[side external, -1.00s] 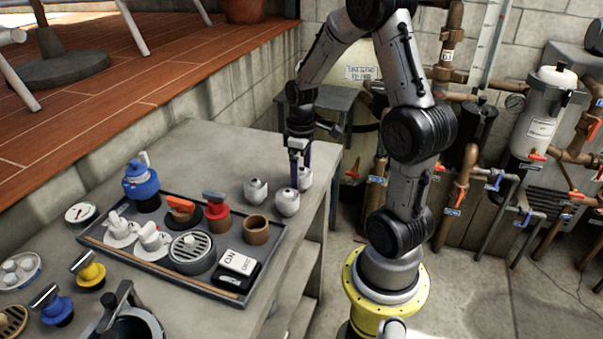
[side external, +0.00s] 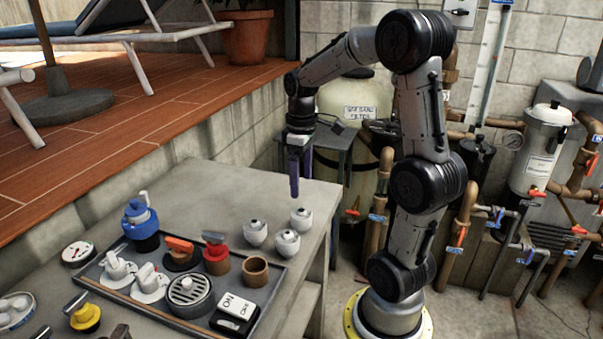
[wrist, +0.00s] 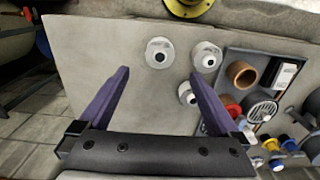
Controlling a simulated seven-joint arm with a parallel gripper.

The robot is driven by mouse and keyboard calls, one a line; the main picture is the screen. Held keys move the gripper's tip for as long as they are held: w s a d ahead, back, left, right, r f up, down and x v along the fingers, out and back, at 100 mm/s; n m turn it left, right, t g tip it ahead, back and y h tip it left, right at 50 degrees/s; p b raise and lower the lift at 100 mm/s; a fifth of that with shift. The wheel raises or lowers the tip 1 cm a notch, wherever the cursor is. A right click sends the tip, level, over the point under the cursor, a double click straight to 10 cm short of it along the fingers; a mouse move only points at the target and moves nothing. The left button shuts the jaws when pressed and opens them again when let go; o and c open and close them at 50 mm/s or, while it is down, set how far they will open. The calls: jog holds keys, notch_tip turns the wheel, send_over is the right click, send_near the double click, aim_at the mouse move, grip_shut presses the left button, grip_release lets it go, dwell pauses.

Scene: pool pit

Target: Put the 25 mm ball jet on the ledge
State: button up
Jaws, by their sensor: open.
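Three white ball jets with dark centre openings stand close together on the grey concrete worktop (side external: 215,205): a left one (side external: 256,233), a front one (side external: 287,243) and a rear right one (side external: 301,218). I cannot tell which is 25 mm. They also show in the wrist view, at top centre (wrist: 160,53), to its right (wrist: 206,57) and lower (wrist: 187,93). My gripper (side external: 294,194) is open and empty, pointing down above the worktop behind the jets. No surface is labelled as the ledge.
A dark tray (side external: 167,319) left of the jets holds a brown cup (side external: 256,270), a round grate (side external: 189,290), an ON switch (side external: 236,308) and valves. A blue-topped valve (side external: 140,222) stands by its back edge. The worktop behind the jets is clear. A block wall rises beyond.

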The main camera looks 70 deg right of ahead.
jog(key=s+a+r+t, duration=0.2)
jog(key=s+a, duration=0.2)
jog(key=a, duration=0.5)
jog(key=s+a+r+t, duration=0.2)
jog(key=s+a+t, duration=0.1)
jog(key=a, duration=0.7)
jog(key=shift+s+a+r+t, duration=0.25)
jog(key=shift+s+r+t, duration=0.1)
jog(key=shift+s, duration=0.45)
